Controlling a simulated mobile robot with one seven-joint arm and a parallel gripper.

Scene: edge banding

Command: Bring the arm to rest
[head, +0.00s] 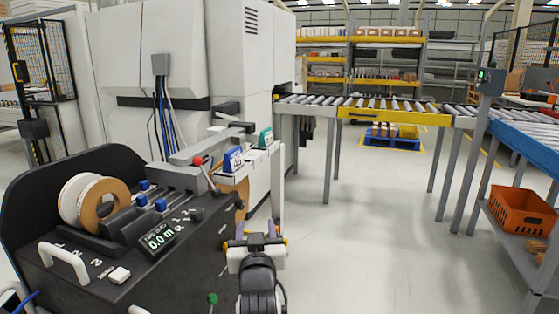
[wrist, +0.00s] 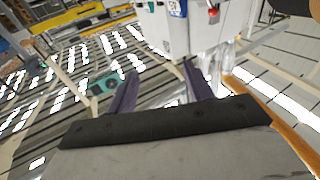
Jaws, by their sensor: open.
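My gripper (head: 257,240) is at the lower middle of the head view, just right of the black banding machine (head: 105,225). My arm reaches up to it from the bottom edge. In the wrist view my gripper (wrist: 155,88) shows two dark fingers spread apart, with nothing between them. The gripper is in the air over the floor and holds nothing. Its fingertips are hard to make out in the head view.
The machine carries band rolls (head: 92,200) and a red-knobbed lever (head: 198,162). A roller conveyor (head: 385,108) crosses behind. An orange crate (head: 522,211) sits on a shelf at right. The floor (head: 375,240) right of my arm is clear.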

